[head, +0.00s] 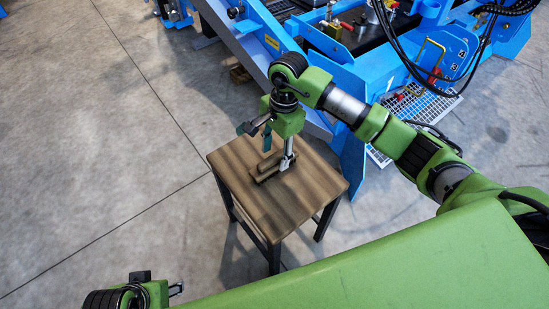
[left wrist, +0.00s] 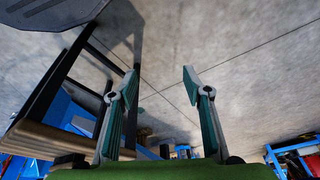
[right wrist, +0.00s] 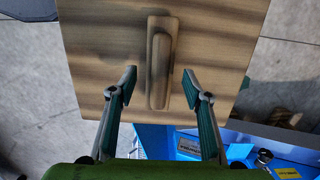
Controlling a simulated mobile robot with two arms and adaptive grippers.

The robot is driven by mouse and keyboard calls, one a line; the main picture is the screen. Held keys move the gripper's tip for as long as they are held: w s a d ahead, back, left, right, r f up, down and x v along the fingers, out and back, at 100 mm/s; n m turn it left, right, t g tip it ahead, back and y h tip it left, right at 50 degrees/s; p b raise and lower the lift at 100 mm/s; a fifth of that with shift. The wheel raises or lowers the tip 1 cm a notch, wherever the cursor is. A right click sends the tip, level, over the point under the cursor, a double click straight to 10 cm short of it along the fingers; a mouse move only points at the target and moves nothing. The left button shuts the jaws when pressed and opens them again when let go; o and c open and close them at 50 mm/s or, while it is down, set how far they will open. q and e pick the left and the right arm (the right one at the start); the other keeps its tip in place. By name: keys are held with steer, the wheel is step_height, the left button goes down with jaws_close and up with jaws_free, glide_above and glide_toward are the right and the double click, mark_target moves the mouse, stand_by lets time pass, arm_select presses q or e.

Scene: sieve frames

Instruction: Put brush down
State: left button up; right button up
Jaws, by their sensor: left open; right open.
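The wooden brush (head: 262,172) lies on the small wooden table (head: 300,205). In the right wrist view the brush (right wrist: 159,62) lies flat on the tabletop (right wrist: 215,45), with its raised handle pointing away from the gripper. My right gripper (head: 278,152) is open over the table, and its fingertips (right wrist: 158,84) show on either side of the brush with gaps between. Part of the brush is hidden behind the gripper in the head view. My left gripper (left wrist: 161,76) is open and empty, away from the table top; only a bit of it shows at the lower left of the head view.
A large blue machine frame (head: 355,155) stands close behind the table. A white metal grating (head: 425,105) lies on the floor to the right. The concrete floor (head: 90,150) to the left is clear.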

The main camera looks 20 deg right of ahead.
mark_target(279, 154)
arm_select(q)
steer(key=x, duration=0.2)
steer(key=p+x, duration=0.1)
steer(key=x, duration=0.1)
steer(key=shift+s+f, duration=0.15)
steer(key=shift+s, duration=0.15)
arm_select(e)
steer(key=r, duration=0.5)
steer(key=d+r, duration=0.1)
steer(key=r, duration=0.2)
steer(key=shift+w+r, duration=0.15)
